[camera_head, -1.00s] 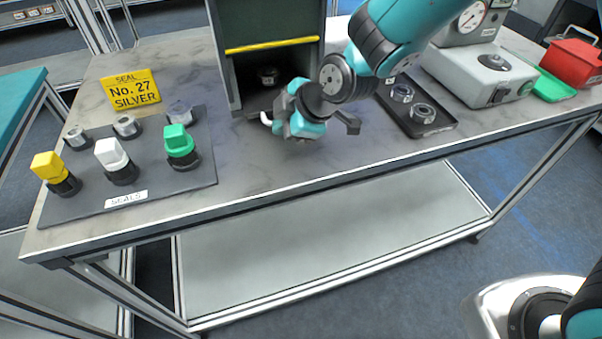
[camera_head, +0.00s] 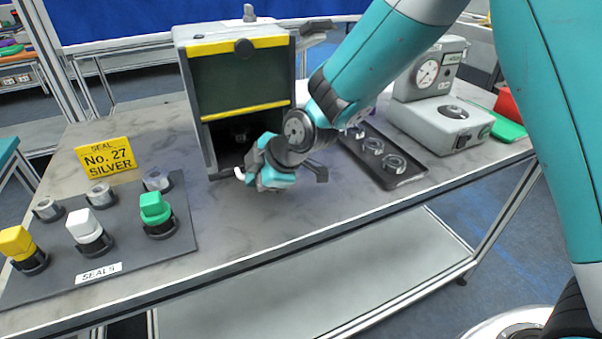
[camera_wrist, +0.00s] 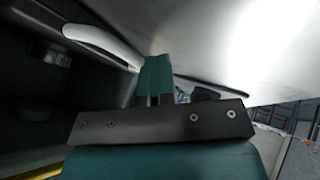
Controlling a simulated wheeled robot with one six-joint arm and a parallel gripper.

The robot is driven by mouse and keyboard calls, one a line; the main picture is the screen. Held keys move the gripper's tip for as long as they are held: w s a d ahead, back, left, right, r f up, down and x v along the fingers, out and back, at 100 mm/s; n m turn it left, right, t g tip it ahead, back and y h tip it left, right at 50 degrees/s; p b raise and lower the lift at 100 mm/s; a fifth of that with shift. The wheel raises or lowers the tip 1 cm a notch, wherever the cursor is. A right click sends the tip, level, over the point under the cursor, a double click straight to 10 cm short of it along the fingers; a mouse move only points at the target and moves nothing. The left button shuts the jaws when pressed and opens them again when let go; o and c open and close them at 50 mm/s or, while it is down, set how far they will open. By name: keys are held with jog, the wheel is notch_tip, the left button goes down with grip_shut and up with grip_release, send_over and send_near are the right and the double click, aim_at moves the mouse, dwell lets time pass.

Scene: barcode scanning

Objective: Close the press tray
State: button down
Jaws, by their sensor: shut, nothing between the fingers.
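The press (camera_head: 240,90) is a grey box with a dark green front panel between two yellow bars, and a dark opening below. A small dark round part (camera_head: 241,136) sits inside the opening. A white curved handle (camera_head: 239,173) shows at the foot of the opening, just left of my gripper; it also shows in the wrist view (camera_wrist: 100,42). The tray itself is mostly hidden, so I cannot tell how far out it is. My gripper (camera_wrist: 155,78) is shut and empty, low in front of the opening, close beside the handle; contact is unclear.
A dark tray of metal rings (camera_head: 405,180) and a grey gauge device (camera_head: 440,125) stand right. The table's front middle is clear.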

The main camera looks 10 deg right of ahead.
jog(key=v, duration=1.6)
jog(key=s+d+r+m+g+h+p, duration=0.1)
jog(key=s+d+m+g, duration=0.1)
jog(key=s+m, duration=0.4)
jog(key=s+d+r+m+g+h+p, duration=0.1)
jog(key=s+m, duration=0.5)
jog(key=s, duration=0.7)
jog(key=shift+s+d+r+g+p, duration=0.4)
jog(key=shift+d+r+g+p, duration=0.15)
jog(key=shift+r+g, duration=0.3)
